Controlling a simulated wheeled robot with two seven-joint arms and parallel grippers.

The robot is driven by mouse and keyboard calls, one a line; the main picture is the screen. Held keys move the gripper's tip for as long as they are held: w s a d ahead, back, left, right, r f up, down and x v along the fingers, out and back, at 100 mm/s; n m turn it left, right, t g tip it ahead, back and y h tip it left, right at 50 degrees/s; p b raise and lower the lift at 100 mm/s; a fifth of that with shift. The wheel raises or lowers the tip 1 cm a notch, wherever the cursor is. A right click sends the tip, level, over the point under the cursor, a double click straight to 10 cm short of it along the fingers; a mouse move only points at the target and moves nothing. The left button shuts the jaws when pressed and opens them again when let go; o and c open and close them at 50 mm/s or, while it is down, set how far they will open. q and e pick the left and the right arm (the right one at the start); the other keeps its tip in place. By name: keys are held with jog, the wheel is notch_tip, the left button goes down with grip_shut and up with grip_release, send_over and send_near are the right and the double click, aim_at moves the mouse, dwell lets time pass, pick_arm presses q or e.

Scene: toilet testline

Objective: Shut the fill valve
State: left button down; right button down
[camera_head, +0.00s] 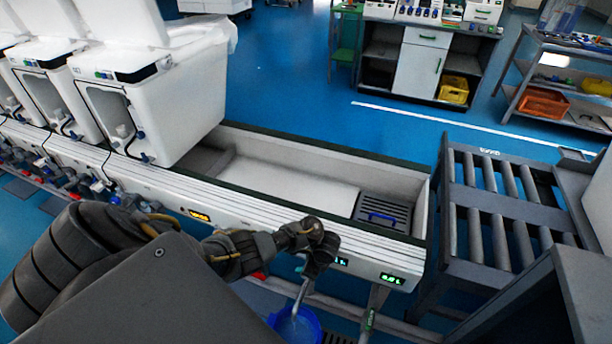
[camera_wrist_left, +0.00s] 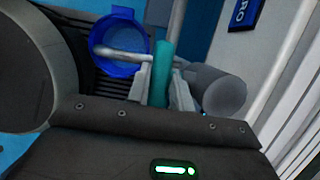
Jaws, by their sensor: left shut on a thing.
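The fill valve's teal handle (camera_wrist_left: 163,62) stands between the fingers of my left gripper (camera_wrist_left: 164,90) in the left wrist view. The gripper is shut on it. A curved metal spout (camera_wrist_left: 122,53) reaches from beside the handle over a blue bucket (camera_wrist_left: 118,42). My right gripper is not in view.
The white trough (camera_head: 290,187) with a dark grate (camera_head: 383,213) lies behind the gripper. White toilet test units (camera_head: 160,95) stand to the left. A roller conveyor (camera_head: 487,215) stands to the right. The blue floor behind the trough is mostly clear.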

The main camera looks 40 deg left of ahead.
pick_arm(q)
jog(key=shift+s+f+g+y, duration=0.15)
jog(key=shift+g+y, duration=0.15)
jog(key=shift+y, duration=0.9)
jog(key=shift+d+f+g+y+b, duration=0.15)
jog(key=shift+g+y+b, duration=0.15)
jog(key=shift+y+b, duration=0.3)
jog(key=shift+g+y+b, duration=0.3)
jog(key=shift+y, duration=0.3)
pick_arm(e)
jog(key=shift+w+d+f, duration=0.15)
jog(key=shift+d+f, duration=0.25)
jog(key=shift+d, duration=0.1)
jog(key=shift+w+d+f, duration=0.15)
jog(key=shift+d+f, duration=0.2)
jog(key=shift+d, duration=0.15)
pick_arm(q)
jog(key=shift+a, duration=0.2)
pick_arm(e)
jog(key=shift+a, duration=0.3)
pick_arm(q)
jog(key=c, duration=1.3)
grip_release()
jog(key=shift+s, duration=0.1)
jog(key=shift+o, duration=0.3)
jog(key=shift+d, duration=0.15)
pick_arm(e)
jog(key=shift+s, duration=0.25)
pick_arm(q)
jog(key=shift+w, duration=0.2)
